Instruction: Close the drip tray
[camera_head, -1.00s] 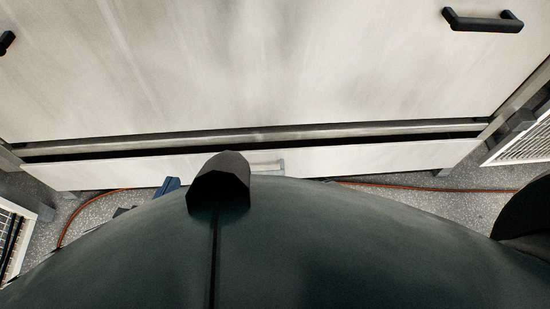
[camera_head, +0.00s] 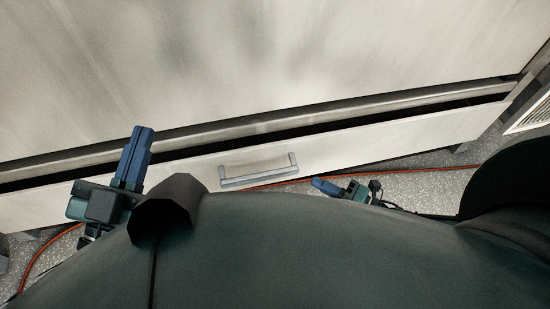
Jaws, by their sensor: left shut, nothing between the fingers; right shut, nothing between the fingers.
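The drip tray (camera_head: 370,143) is the long pale drawer front low on the washer, with a grey bar handle (camera_head: 258,180) near its middle. A dark gap runs along its top edge, below the washer body, so it stands out a little. My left gripper (camera_head: 143,135) has its blue fingers shut and empty, in front of the tray front left of the handle; I cannot tell whether they touch it. My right gripper (camera_head: 318,183) is shut and empty, low to the right of the handle, over the floor. My own body hides the lower part of the view.
The large pale washer panel (camera_head: 270,60) fills the upper view. An orange cable (camera_head: 400,172) runs along the speckled floor (camera_head: 440,190) under the tray. A white grated thing (camera_head: 530,115) stands at the right edge.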

